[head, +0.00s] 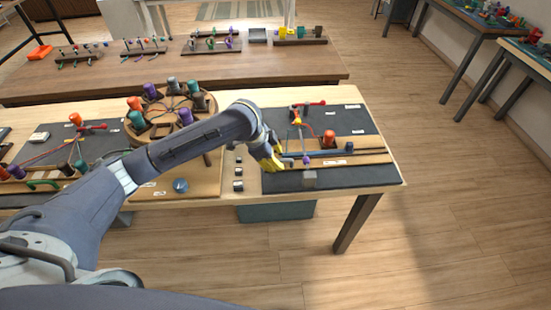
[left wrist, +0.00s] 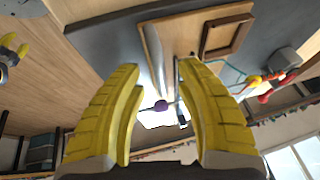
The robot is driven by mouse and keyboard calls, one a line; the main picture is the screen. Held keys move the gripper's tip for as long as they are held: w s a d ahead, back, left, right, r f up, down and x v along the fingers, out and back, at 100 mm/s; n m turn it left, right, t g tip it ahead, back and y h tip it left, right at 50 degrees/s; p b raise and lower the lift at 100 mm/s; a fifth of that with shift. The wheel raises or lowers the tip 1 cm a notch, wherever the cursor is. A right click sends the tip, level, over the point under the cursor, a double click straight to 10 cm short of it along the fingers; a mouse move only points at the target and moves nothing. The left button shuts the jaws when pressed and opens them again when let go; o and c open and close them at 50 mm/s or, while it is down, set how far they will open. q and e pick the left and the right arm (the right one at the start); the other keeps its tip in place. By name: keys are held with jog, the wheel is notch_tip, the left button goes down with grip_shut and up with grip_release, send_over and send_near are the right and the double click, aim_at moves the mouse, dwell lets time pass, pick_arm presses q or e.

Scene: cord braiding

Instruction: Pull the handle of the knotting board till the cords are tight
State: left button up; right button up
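The knotting board (head: 375,175) lies at the right end of the near table, a dark panel with wooden strips. A small purple knob (head: 306,160), perhaps its handle, stands beside a thin grey rail (head: 333,154). The knob also shows in the left wrist view (left wrist: 161,106), in the gap between my fingers. An orange spool (head: 329,139) and a red-ended piece (head: 311,104) with a pale cord sit farther back. My left gripper (head: 279,160) has yellow fingers, open and empty, just left of the knob. The fingers also show apart in the left wrist view (left wrist: 159,70).
A round wooden stand (head: 209,104) with several coloured spools is left of the board, partly behind my arm. A grey block (head: 310,179) sits at the board's front. Another cord board (head: 30,155) lies far left. A second table (head: 120,85) stands behind.

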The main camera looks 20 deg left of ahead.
pick_arm(q)
jog(key=shift+f, duration=0.1)
jog(key=shift+c, duration=0.3)
grip_shut()
